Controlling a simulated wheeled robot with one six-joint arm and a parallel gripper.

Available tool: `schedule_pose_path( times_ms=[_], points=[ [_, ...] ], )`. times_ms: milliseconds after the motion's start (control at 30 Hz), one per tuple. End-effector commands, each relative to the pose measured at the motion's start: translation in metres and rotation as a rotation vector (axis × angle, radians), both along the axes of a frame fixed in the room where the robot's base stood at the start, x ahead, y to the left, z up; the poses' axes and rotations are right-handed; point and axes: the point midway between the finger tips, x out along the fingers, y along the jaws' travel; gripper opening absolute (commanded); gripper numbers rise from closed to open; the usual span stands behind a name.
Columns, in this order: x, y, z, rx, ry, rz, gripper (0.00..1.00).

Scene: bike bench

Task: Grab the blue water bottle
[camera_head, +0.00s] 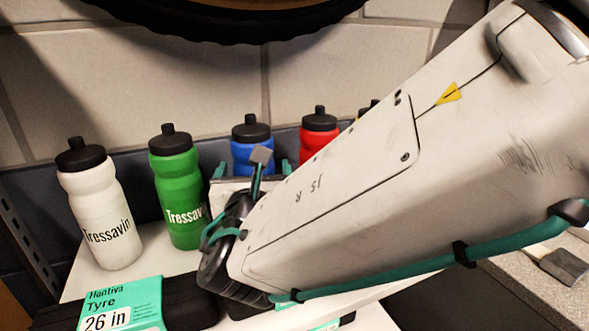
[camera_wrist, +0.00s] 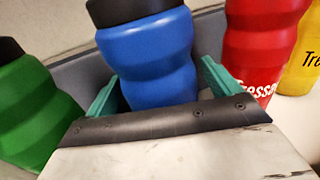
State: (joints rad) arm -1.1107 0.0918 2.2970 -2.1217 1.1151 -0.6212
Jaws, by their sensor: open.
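The blue water bottle (camera_head: 251,140) with a black cap stands upright on the shelf, in a row between the green and red bottles. Its lower part is hidden by my gripper and arm in the head view. In the wrist view the blue bottle (camera_wrist: 150,58) fills the middle. My gripper (camera_wrist: 160,85) is open, with one teal finger at each side of the bottle's lower visible body. The fingers also show around the bottle in the head view (camera_head: 252,170). I cannot tell whether either finger touches it.
A white bottle (camera_head: 100,205) and a green bottle (camera_head: 180,190) stand to the left. A red bottle (camera_head: 318,132) stands close on the right, with a yellow bottle (camera_wrist: 303,70) beyond. A tyre box (camera_head: 122,305) lies in front. A tyre (camera_head: 240,25) hangs above.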

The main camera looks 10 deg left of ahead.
Motion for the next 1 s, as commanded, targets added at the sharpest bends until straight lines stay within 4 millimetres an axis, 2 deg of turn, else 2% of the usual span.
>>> schedule_pose_path(
  times_ms=[100,300,333,500,800,867,1000],
  points=[
    [0.008,0.001,0.0,-0.001,0.0,-0.002,0.89],
    [0.009,0.0,0.0,-0.001,0.0,-0.002,0.89],
    [0.009,-0.001,0.0,-0.001,0.0,-0.003,0.84],
    [0.009,-0.001,0.0,-0.001,0.0,-0.003,0.4],
    [0.009,-0.001,0.002,0.001,0.0,-0.003,0.4],
    [0.009,-0.001,0.008,0.002,0.0,-0.003,0.4],
    [0.008,-0.001,0.032,0.006,-0.003,-0.003,0.4]
  ],
)
